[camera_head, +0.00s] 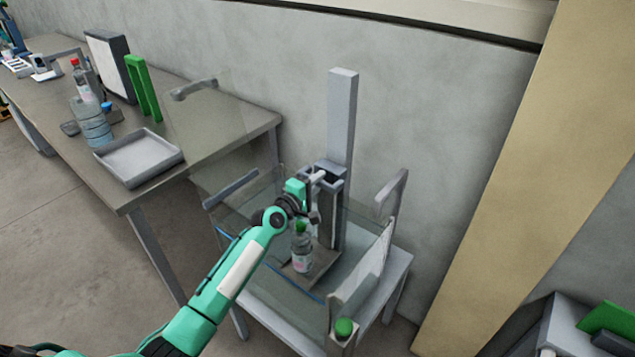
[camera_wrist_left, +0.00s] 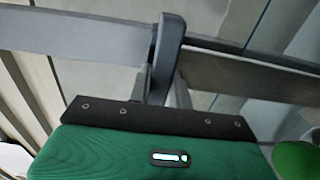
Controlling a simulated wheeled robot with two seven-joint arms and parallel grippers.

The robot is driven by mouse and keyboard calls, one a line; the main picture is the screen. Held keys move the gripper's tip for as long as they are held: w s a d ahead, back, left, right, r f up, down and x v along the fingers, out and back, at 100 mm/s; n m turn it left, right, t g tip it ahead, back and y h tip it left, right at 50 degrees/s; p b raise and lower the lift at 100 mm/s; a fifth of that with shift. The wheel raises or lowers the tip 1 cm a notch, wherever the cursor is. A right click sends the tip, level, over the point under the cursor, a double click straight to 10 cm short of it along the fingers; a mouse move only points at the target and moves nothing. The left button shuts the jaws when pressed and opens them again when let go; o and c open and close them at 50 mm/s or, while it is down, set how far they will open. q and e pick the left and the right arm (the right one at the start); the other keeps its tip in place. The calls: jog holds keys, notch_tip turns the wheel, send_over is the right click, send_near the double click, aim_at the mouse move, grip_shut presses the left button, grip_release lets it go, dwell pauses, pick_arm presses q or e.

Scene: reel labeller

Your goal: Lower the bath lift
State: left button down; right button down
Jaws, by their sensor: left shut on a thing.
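The bath lift has a tall grey column (camera_head: 343,110) behind a clear-walled bath (camera_head: 265,270). Its dark carriage (camera_head: 331,185) is on the column, with a low platform (camera_head: 322,262) inside the bath. A clear bottle (camera_head: 302,255) with a green cap stands upright on the platform. My left gripper (camera_head: 313,205) is at the carriage, above the bottle, and shut on what seems to be the lift's handle; my gripper partly hides the grip. In the left wrist view, a grey upright bar (camera_wrist_left: 167,55) stands ahead of the gripper body. My right gripper is out of view.
A long table (camera_head: 205,150) at left holds a grey tray (camera_head: 138,158), a large bottle (camera_head: 92,125) and a green stand (camera_head: 143,88). A post with a green top (camera_head: 344,327) stands at the bath's front right. The wall is close behind the column.

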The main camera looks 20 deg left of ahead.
pick_arm(q)
jog(key=c, duration=1.3)
grip_release()
jog(key=shift+s, duration=0.1)
jog(key=v, duration=1.3)
jog(key=shift+s+a, duration=0.2)
jog(key=shift+s, duration=0.1)
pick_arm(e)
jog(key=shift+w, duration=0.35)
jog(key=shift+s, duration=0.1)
